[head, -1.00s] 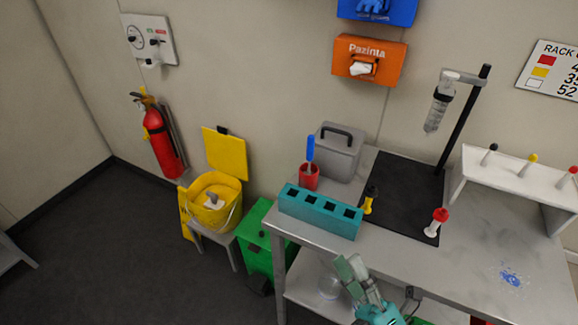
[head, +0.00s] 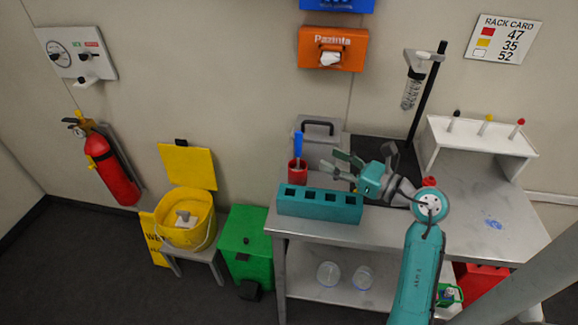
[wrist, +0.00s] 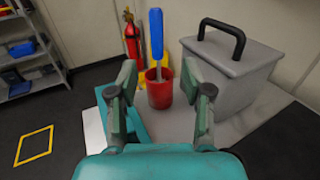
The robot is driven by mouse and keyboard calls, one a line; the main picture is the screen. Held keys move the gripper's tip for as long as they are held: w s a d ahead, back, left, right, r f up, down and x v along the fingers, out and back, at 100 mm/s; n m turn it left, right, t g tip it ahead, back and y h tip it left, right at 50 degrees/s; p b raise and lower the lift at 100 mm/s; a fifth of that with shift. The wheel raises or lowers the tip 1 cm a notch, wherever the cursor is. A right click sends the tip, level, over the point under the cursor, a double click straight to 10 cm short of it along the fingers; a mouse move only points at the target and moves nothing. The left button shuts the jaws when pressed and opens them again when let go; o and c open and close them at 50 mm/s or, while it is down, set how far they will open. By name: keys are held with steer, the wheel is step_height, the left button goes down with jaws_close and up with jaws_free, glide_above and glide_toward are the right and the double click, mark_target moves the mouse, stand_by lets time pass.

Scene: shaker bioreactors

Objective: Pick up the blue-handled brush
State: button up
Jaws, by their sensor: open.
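The blue-handled brush (head: 298,145) stands upright in a red cup (head: 297,171) on the bench, handle up. In the wrist view the blue handle (wrist: 156,34) rises from the red cup (wrist: 159,92), seen between and beyond my fingers. My gripper (head: 337,166) is open and empty, to the right of the brush in the head view, with its fingers pointing toward the cup. It also shows in the wrist view (wrist: 160,90). The brush's lower end is hidden inside the cup.
A teal rack (head: 320,206) with square holes stands in front of the cup. A grey box with a dark handle (wrist: 233,65) stands close to the cup's right. A stand with a clear tube (head: 411,92) is farther right. A yellow bucket (head: 187,232) sits left of the bench.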

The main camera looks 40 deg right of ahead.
mark_target(301, 147)
steer(key=w, duration=0.3)
steer(key=w+a, duration=0.1)
steer(key=w, duration=0.3)
steer(key=w+a, duration=0.1)
steer(key=w, duration=0.2)
steer(key=shift+w+a, duration=0.15)
steer(key=shift+a, duration=0.1)
jaws_close()
